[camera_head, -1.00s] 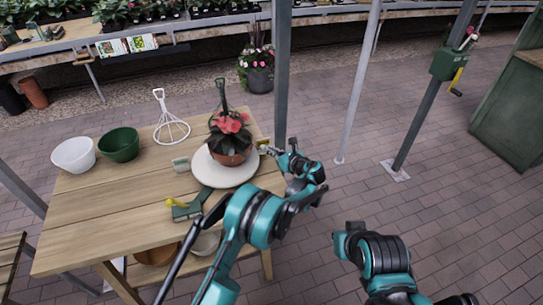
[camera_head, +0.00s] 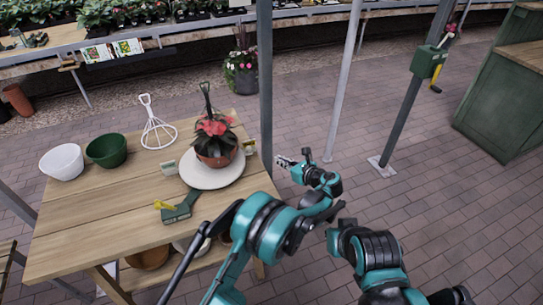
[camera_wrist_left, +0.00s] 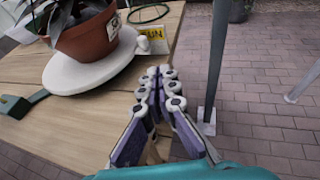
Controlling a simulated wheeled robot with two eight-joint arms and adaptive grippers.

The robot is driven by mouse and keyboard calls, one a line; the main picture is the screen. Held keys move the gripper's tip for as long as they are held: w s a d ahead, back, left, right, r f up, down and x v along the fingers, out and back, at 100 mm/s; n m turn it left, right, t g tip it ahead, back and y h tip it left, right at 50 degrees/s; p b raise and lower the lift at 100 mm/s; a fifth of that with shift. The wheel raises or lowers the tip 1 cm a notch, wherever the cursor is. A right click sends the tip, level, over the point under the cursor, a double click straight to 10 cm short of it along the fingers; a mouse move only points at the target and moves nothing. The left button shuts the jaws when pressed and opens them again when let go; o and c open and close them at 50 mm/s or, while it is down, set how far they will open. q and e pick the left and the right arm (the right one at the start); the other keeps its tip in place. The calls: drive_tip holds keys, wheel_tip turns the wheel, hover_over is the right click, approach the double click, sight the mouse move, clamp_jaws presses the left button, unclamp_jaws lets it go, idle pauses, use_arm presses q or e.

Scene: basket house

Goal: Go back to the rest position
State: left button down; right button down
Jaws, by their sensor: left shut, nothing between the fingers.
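My left gripper (camera_head: 283,161) is shut and empty, just off the right edge of the wooden table (camera_head: 90,215). In the left wrist view its closed fingers (camera_wrist_left: 161,80) point forward along the table's edge, with nothing between them. My right arm shows at the lower right in the head view, but I cannot make out its fingers.
A potted red-flowered plant (camera_head: 214,140) stands on a white round board (camera_head: 225,178) near the gripper. A green tool with a yellow knob (camera_head: 180,207), a white bowl (camera_head: 62,162) and a green bowl (camera_head: 106,150) are on the table. A grey post (camera_head: 265,90) rises beside the table.

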use_arm(q)
drive_tip(key=s+a+r+n+g+h, duration=0.2)
drive_tip(key=s+a+r+n, duration=0.5)
drive_tip(key=a, duration=0.3)
drive_tip(key=s+a+r+n+g+h, duration=0.2)
drive_tip(key=s+a+r+n, duration=0.5)
drive_tip(key=a, duration=0.4)
drive_tip(key=s+a+f+n+h, duration=0.1)
drive_tip(key=s+a+n+h, duration=0.1)
drive_tip(key=s+n, duration=0.5)
drive_tip(key=s+a+f+n+h, duration=0.2)
drive_tip(key=s+n, duration=0.5)
drive_tip(key=s, duration=0.8)
drive_tip(key=shift+s+a+n, duration=0.25)
drive_tip(key=shift+a+n, duration=0.15)
drive_tip(key=shift+a, duration=0.25)
